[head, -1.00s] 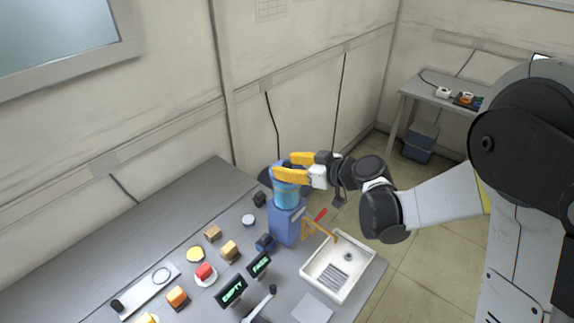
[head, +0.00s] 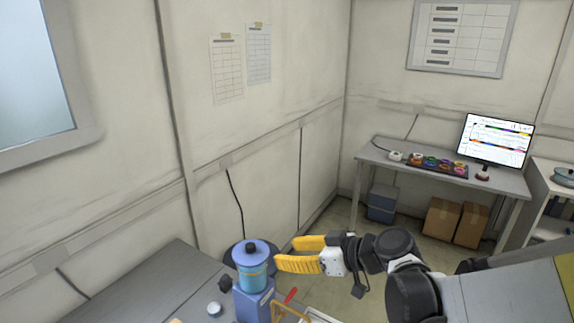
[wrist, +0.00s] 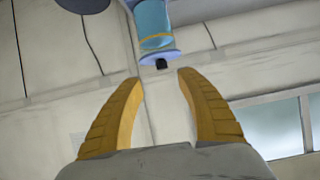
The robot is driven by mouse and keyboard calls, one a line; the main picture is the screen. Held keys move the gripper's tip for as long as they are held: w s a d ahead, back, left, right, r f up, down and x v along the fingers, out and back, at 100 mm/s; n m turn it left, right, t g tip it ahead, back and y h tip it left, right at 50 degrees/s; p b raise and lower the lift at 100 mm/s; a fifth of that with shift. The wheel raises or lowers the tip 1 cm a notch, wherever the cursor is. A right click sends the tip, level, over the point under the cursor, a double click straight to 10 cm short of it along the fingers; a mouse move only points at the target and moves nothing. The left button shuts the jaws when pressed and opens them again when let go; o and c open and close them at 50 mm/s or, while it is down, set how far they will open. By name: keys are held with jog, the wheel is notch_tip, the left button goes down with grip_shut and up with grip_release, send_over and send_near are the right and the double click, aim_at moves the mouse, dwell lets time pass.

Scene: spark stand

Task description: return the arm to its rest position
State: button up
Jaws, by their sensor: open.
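My gripper (head: 277,254) has yellow ribbed fingers. It is open and empty, just right of a light-blue canister (head: 251,270) with a dark-blue lid and black knob. The canister stands upright on a blue box-shaped base (head: 252,302) on the grey table. In the wrist view my gripper's fingers (wrist: 160,75) are spread with nothing between them. The canister (wrist: 154,22) shows beyond the fingertips, apart from them, upside down in that view.
The grey table (head: 150,290) fills the lower left. A white basin and a red-handled tap (head: 290,296) are partly cut off below. A far desk (head: 440,172) holds a monitor (head: 494,141); cardboard boxes (head: 440,218) stand beneath. The floor between is clear.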

jog(key=s+d+f+m+h+b, duration=0.4)
jog(key=s+d+m+h, duration=0.1)
jog(key=s+d, duration=0.4)
jog(key=s+d+f+m+h+b, duration=0.5)
jog(key=s+d+m, duration=0.1)
jog(key=s+d, duration=0.3)
jog(key=shift+s+d+h, duration=0.35)
jog(key=shift+d+h, duration=0.05)
jog(key=shift+d, duration=0.05)
